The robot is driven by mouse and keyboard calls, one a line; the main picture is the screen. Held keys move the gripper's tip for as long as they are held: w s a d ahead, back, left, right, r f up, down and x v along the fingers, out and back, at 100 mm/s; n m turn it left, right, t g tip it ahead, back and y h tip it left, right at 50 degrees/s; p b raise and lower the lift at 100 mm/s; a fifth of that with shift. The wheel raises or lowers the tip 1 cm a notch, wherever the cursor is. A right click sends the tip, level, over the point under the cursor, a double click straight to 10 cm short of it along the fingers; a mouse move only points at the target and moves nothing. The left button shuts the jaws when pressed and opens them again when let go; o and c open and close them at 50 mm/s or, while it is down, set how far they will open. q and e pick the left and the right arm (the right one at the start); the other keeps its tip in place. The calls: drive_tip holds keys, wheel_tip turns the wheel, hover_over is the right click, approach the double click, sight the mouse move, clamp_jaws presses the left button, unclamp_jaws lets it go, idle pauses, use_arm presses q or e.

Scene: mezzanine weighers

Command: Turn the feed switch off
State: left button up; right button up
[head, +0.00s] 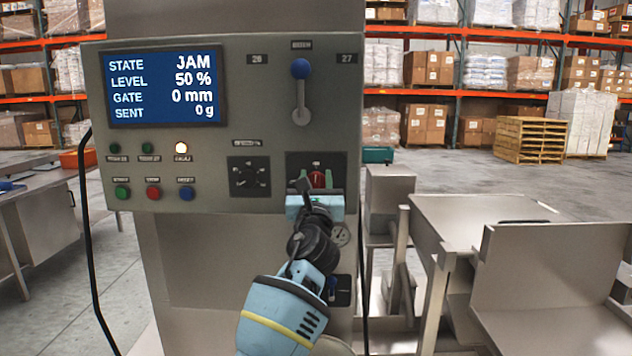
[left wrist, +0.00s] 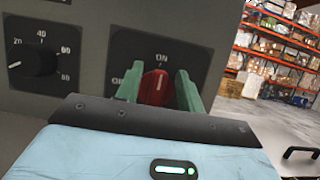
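The feed switch is a red rotary knob (head: 318,179) on the lower right of the grey control panel. In the left wrist view the red knob (left wrist: 155,87) has its white mark pointing up, near the ON label; another label at its left is partly hidden. My left gripper (head: 316,188) is at the panel, in front of the knob. My right gripper is not in view.
The panel's screen (head: 165,88) reads JAM, level 50 %, gate 0 mm, sent 0 g. A black dial (head: 249,176) is left of the switch, and a blue-knobbed lever (head: 301,90) is above it. A metal chute (head: 470,225) stands at the right.

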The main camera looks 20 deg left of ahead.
use_arm(q)
drive_tip(key=shift+c, duration=0.5)
drive_tip(key=c, duration=0.7)
drive_tip(key=shift+f, duration=0.15)
clamp_jaws()
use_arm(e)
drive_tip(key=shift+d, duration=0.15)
